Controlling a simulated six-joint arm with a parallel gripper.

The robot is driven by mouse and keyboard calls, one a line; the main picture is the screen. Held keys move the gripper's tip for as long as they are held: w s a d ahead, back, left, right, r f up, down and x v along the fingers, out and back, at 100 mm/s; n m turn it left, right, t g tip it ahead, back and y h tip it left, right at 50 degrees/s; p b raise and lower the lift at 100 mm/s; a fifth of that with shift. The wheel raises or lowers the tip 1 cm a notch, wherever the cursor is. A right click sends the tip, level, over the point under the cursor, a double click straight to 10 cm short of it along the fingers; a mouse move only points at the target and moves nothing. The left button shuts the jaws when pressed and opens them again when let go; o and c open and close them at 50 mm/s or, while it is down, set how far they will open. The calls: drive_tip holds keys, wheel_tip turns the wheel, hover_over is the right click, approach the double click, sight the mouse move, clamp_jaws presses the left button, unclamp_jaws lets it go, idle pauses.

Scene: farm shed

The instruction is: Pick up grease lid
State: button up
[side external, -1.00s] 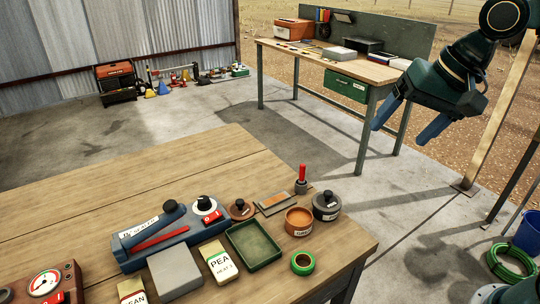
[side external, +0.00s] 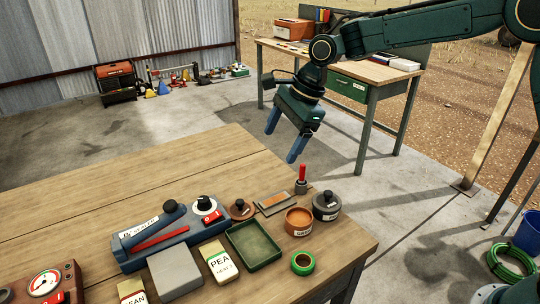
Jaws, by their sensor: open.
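A brown, round lid with a dark knob and a small label (side external: 240,209) lies on the wooden table, right of the blue sealer; it looks like the grease lid, but I cannot read its label. An open orange-brown pot with a label (side external: 298,223) stands to its right. Next to that is a dark grey round pot or lid with a knob (side external: 326,206). My gripper (side external: 280,146) is open and empty, pointing down in the air, well above and beyond these things in the picture.
A blue sealer (side external: 150,240), a green tray (side external: 252,248), a pea packet (side external: 219,264) and a green ring of tape (side external: 303,263) crowd the front. A red-handled tool (side external: 301,180) stands upright near the lid. The table's left rear is bare.

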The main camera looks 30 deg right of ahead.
drive_tip(key=w+a+f+m+g, duration=0.1)
drive_tip(key=w+a+f+m, duration=0.2)
drive_tip(key=f, duration=0.4)
drive_tip(key=shift+w+a+m, duration=0.4)
drive_tip(key=shift+w+m, duration=0.1)
drive_tip(key=shift+w, duration=0.25)
drive_tip(key=shift+f+y, duration=0.15)
drive_tip(key=shift+y, duration=0.15)
approach(240, 201)
drive_tip(key=shift+x, duration=2.5)
drive_tip(key=shift+w, duration=0.1)
drive_tip(key=shift+x, duration=2.6)
drive_tip(key=shift+d, duration=0.1)
drive_tip(key=c, duration=0.7)
